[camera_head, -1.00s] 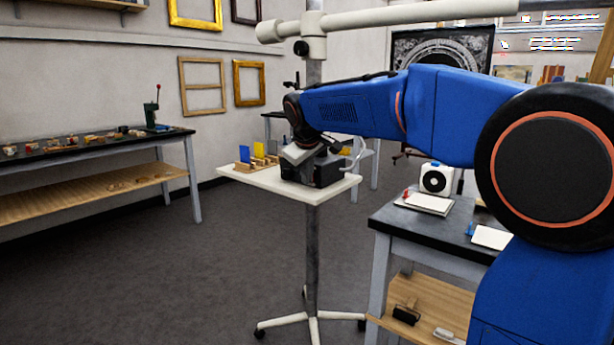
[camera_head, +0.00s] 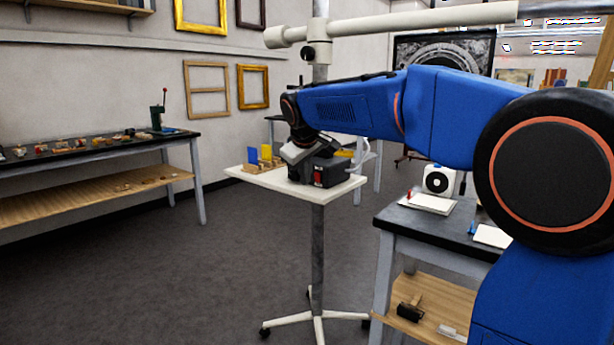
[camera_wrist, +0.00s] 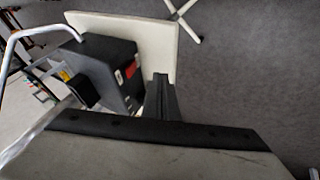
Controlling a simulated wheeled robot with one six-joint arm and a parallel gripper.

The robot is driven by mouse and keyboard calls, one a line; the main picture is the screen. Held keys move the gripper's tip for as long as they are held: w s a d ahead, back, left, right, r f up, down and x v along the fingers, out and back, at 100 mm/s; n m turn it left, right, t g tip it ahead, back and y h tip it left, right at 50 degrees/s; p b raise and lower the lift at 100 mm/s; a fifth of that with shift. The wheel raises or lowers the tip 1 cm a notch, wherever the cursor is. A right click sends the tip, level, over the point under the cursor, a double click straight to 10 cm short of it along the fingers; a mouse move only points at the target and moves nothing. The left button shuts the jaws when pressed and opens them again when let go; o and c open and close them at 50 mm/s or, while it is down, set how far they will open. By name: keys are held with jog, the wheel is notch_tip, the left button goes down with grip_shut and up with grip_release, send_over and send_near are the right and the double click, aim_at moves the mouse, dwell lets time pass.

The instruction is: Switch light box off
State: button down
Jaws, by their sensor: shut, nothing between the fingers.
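A dark box with a red switch-like patch, apparently the light box (camera_head: 330,168), sits on a small white stand table (camera_head: 270,182). The red patch (camera_head: 319,177) is on the box's near side. In the wrist view the box (camera_wrist: 105,62) is at upper left, with the red patch (camera_wrist: 130,70) on the side toward my gripper. My gripper (camera_wrist: 160,82) is shut and empty, its dark fingers beside that side. I cannot tell whether they touch the box. In the head view my wrist partly covers the box, and the fingertips are not clear.
Blue and yellow plates (camera_head: 258,153) stand in a wooden holder left of the box. A pale bent tube (camera_wrist: 22,38) rises by the box. A dark-topped bench (camera_head: 400,222) stands at right, another workbench (camera_head: 90,150) at far left. Open grey floor (camera_head: 240,250) lies between them.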

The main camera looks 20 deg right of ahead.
jog(key=s+a+f+v, duration=0.1)
jog(key=v, duration=0.8)
jog(key=s+d+f+m, duration=0.1)
jog(key=s+d+f, duration=0.3)
jog(key=s, duration=0.5)
jog(key=s+d+f+m+g+y, duration=0.1)
jog(key=s+d+f+m, duration=0.1)
jog(key=s+f, duration=1)
jog(key=s+d+f+m, duration=0.3)
jog(key=s+f, duration=0.9)
jog(key=s, duration=0.4)
jog(key=shift+f+g+y, duration=0.15)
jog(key=shift+g+y, duration=0.25)
jog(key=shift+d, duration=0.1)
